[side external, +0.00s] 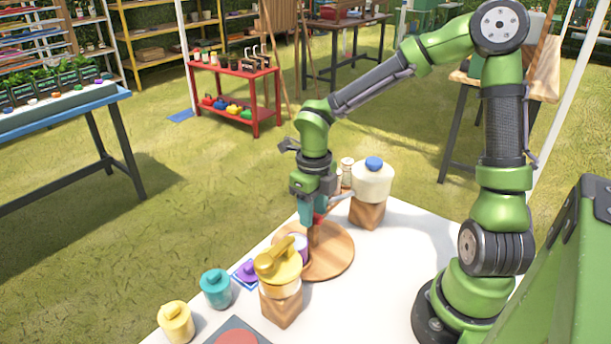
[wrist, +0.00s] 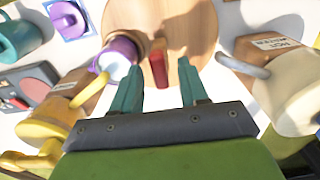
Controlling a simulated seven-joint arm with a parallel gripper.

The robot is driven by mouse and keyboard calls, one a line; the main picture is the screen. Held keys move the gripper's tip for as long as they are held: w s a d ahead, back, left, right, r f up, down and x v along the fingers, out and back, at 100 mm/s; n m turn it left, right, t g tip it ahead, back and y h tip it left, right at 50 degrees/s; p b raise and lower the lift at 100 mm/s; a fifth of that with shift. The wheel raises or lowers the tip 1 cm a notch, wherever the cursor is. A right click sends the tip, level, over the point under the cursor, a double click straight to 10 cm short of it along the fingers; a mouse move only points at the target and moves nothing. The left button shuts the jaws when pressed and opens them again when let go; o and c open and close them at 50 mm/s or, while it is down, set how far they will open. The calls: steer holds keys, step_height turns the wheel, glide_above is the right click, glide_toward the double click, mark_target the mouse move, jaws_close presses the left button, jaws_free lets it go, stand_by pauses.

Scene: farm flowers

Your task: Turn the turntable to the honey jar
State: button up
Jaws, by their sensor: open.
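The turntable (side external: 335,262) is a round wooden disc on the white table; it also fills the top middle of the wrist view (wrist: 190,20). A red upright piece (wrist: 158,64) stands on it. My gripper (side external: 311,218) is above the disc with its teal fingers open. In the wrist view the red piece lies between the fingertips, with gaps on both sides; contact is not visible. A yellow-lidded container (side external: 279,266) on a wooden block at the disc's front edge may be the honey jar, but no label is readable. It also shows in the wrist view (wrist: 45,118).
A white container (side external: 372,183) with blue lid and spout stands on a block behind the disc. A purple-and-white container (wrist: 118,57) is close to my left finger.

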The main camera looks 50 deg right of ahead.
steer(key=shift+m, duration=0.4)
